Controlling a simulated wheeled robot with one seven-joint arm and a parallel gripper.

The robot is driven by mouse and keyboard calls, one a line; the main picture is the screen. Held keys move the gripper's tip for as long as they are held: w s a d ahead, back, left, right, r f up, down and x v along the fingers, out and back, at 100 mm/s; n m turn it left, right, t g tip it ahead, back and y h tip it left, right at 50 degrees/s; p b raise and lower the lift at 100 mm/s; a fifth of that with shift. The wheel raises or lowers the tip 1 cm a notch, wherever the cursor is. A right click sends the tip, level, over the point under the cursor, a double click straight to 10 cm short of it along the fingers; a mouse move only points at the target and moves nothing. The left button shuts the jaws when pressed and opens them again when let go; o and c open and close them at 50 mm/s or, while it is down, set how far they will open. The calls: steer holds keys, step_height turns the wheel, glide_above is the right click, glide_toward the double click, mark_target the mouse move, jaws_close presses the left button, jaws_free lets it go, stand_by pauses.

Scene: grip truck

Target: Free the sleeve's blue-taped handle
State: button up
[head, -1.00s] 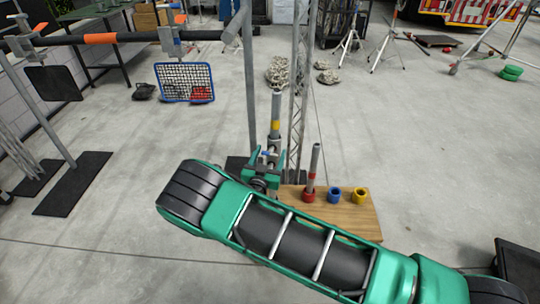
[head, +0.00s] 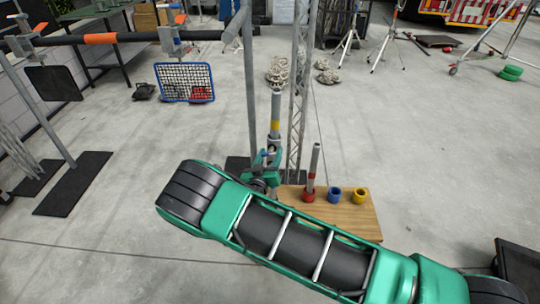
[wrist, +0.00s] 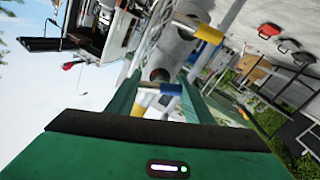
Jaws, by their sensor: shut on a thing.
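The grey sleeve (head: 275,105) stands upright on a pole, with a yellow band partway up it. In the wrist view the sleeve (wrist: 172,48) is a wide grey tube just beyond the fingers, with a yellow-taped part (wrist: 208,33) to its right. The blue-taped handle (wrist: 171,89) lies between the green fingers of my gripper (wrist: 165,100). In the head view my gripper (head: 267,158) is at the sleeve's lower part, shut on the handle. My own forearm hides what lies below it, and the handle's inner end is not clear.
A lattice truss (head: 297,100) and a grey post (head: 250,90) stand close to the sleeve.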

steer(key=n, duration=0.4)
steer(key=shift+a, duration=0.1)
steer(key=shift+n, duration=1.3)
steer(key=shift+a, duration=0.1)
steer(key=o, duration=1.1)
steer(key=shift+c, duration=0.2)
steer(key=shift+s, duration=0.1)
steer(key=v, duration=1)
steer(key=shift+s, duration=0.3)
